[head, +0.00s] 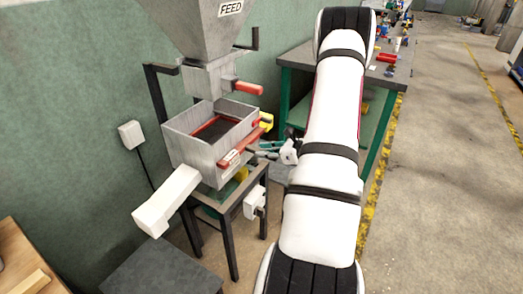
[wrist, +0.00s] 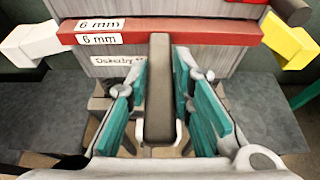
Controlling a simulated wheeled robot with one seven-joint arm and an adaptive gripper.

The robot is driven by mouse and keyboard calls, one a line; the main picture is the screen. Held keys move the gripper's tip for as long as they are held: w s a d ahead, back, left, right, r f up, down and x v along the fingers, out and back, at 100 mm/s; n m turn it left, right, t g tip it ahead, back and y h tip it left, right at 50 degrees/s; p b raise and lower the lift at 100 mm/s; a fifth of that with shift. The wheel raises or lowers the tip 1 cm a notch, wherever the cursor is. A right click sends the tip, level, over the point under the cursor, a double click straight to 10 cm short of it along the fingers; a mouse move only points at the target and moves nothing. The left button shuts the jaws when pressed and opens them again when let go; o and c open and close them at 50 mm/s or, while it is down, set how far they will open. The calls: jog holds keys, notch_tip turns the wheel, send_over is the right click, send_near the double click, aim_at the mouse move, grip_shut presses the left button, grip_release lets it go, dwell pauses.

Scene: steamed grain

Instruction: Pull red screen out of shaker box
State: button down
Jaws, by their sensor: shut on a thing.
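The grey metal shaker box (head: 180,146) stands open-topped under the feed hopper. The red screen (head: 236,147) has its front bar across the side of the box facing my gripper, and a red frame edge shows inside the box. In the wrist view the red screen's front bar (wrist: 215,32) carries "6 mm" labels, with a dark handle (wrist: 160,90) sticking out toward me. My gripper (wrist: 155,85) has its teal-padded fingers on either side of this handle and is shut on it. In the head view my gripper (head: 274,149) reaches the box from the right.
A white chute (head: 165,203) slopes down at the box's lower left, and a yellow spout (head: 266,121) is at its right. A second red handle (head: 248,88) sticks out below the hopper. A green-legged bench (head: 300,58) stands behind my arm. Open floor lies to the right.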

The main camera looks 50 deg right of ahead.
jog(key=s, duration=0.7)
jog(key=shift+d+p, duration=0.3)
jog(key=shift+p, duration=0.05)
jog(key=shift+s, duration=0.2)
dwell(0.3)
jog(key=s+p, duration=0.1)
jog(key=s, duration=0.8)
jog(key=shift+s+d, duration=0.35)
jog(key=shift+s, duration=0.05)
dwell(0.5)
jog(key=s+p, duration=0.1)
jog(key=s, duration=0.7)
jog(key=shift+d, duration=0.35)
dwell(0.5)
dwell(0.3)
